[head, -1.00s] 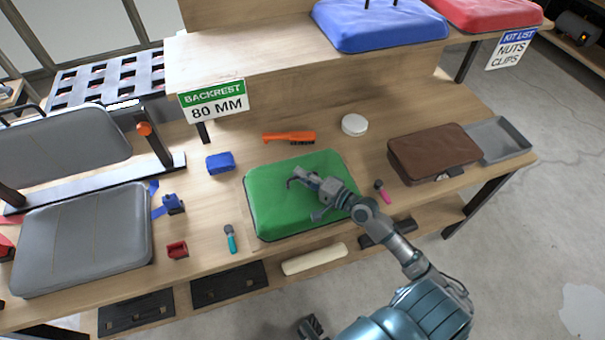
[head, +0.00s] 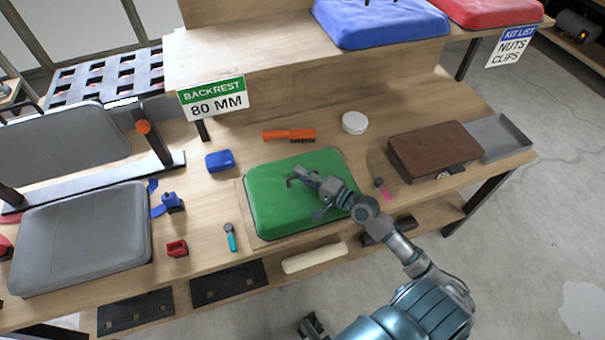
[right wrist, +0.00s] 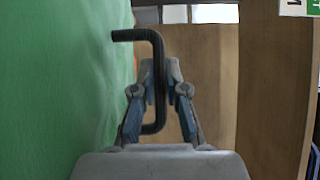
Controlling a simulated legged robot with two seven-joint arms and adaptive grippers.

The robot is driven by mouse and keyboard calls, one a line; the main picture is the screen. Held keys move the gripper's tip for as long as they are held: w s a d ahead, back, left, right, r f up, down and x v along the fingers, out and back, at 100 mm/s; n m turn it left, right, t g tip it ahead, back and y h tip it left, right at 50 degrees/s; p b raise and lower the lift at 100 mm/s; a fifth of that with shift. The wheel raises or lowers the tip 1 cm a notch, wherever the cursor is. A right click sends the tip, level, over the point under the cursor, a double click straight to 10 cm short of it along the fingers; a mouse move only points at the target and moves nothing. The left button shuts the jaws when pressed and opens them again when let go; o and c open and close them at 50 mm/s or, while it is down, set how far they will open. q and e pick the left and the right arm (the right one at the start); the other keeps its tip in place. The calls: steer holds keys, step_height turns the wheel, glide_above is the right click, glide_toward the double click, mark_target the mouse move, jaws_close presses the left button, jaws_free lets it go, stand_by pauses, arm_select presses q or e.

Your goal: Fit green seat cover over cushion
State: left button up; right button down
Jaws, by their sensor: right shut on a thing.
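The green seat cover (head: 285,200) lies as a padded rectangle on the wooden table, mid-picture in the head view; I cannot tell what is under it. My right gripper (head: 300,177) is over it. In the right wrist view the right gripper (right wrist: 160,98) is shut on a dark bent handle (right wrist: 157,50), with the green surface close on the left. Grey cushions stand at the left, one lying flat (head: 85,238) and one leaning upright (head: 65,142). A dark part at the head view's bottom edge may be my left gripper; its jaws are not clear.
A blue block (head: 220,162), orange brush (head: 289,135), white round tin (head: 354,122), teal tool (head: 230,238) and pink-handled tool (head: 383,188) lie around the green cover. A brown cushion (head: 435,150) and grey tray (head: 505,140) are at right. Blue (head: 380,22) and red (head: 490,12) covers sit on the shelf.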

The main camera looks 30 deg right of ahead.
steer(key=shift+f, duration=0.25)
steer(key=c, duration=1.1)
jaws_free()
steer(key=shift+s, duration=0.1)
steer(key=v, duration=1.1)
steer(key=shift+s+d, duration=0.15)
steer(key=shift+s, duration=0.2)
